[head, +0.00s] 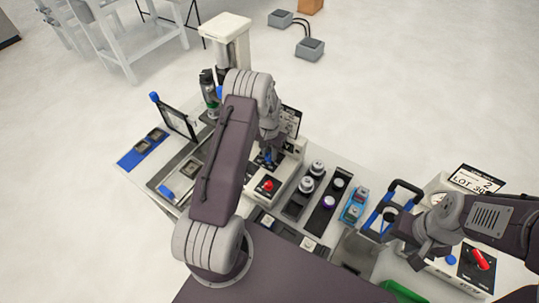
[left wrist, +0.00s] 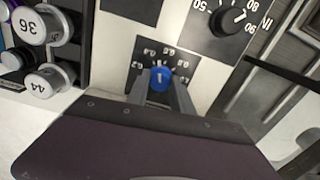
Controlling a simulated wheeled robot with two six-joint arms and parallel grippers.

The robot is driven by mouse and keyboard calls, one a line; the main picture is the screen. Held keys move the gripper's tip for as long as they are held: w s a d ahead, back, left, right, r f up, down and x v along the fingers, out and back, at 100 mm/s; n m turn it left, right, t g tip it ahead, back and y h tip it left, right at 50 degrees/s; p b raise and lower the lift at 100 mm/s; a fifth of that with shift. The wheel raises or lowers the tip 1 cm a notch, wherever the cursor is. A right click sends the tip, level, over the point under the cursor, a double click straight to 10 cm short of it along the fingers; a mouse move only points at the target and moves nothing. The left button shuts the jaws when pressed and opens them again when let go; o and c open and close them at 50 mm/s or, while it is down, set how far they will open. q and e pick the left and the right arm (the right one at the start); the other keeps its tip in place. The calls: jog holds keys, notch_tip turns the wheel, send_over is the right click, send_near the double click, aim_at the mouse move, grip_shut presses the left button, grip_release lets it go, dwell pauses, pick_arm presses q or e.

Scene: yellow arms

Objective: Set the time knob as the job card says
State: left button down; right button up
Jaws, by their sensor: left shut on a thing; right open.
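My left gripper (head: 267,158) is over a pale machine (head: 287,172). In the left wrist view its fingers (left wrist: 160,92) are shut on a blue knob (left wrist: 160,77). The knob sits on a black dial plate (left wrist: 182,64) with small decimal numbers around it, partly hidden by the fingers. A second black knob (left wrist: 228,21) on a dial with larger numbers such as 50, 80 and 90 is beside it. A card (head: 290,121) stands behind the machine; its text is too small to read. My right gripper (head: 398,240) is open at the right, near a blue-handled frame (head: 404,185).
A red button (head: 268,185) is on the machine's front. Racks with round weights (head: 317,168) and blue items (head: 354,206) stand right of it. A lot sign (head: 476,181) and a red switch (head: 480,259) are further right.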

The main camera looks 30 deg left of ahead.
aim_at(269, 155)
pick_arm(q)
jog(key=shift+w+r+n+b, duration=0.15)
jog(key=shift+n+b, duration=0.4)
jog(key=shift+n, duration=1.15)
jog(key=c, duration=1.4)
grip_release()
jog(key=shift+o, duration=1.4)
jog(key=shift+s, duration=0.2)
jog(key=shift+w+r, duration=0.1)
jog(key=shift+r, duration=0.15)
notch_tip(269, 155, up, 9)
jog(key=b, duration=0.2)
jog(key=shift+f, duration=0.15)
